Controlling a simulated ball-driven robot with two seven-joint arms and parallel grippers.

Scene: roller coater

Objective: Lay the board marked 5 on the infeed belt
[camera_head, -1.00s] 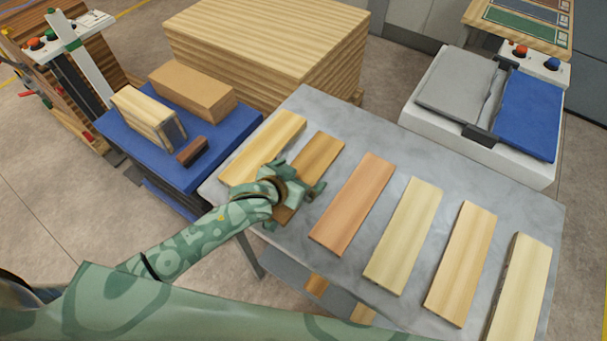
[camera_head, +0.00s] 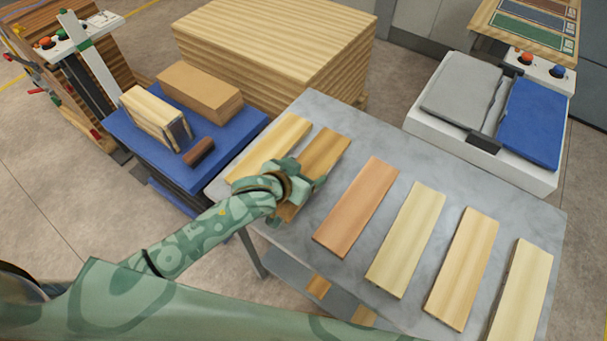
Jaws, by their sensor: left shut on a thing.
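Several wooden boards lie in a row on a grey table. My left gripper (camera_head: 303,180) is shut on the brown board (camera_head: 325,152), second from the left, with its fingers across the board's width. The gripper hides the middle of this board; its far end and a bit of its near end show. I cannot tell whether it is lifted clear of the table. No number can be read on any board, so I cannot tell which is marked 5. I cannot make out the infeed belt. My right gripper is not in view.
A pale board (camera_head: 290,133) lies close left of the held one, a reddish board (camera_head: 357,205) to its right. The grey table (camera_head: 405,160) is bare along its back. A blue cart (camera_head: 225,160) carries blocks. A white unit (camera_head: 450,146) with grey and blue pads stands back right.

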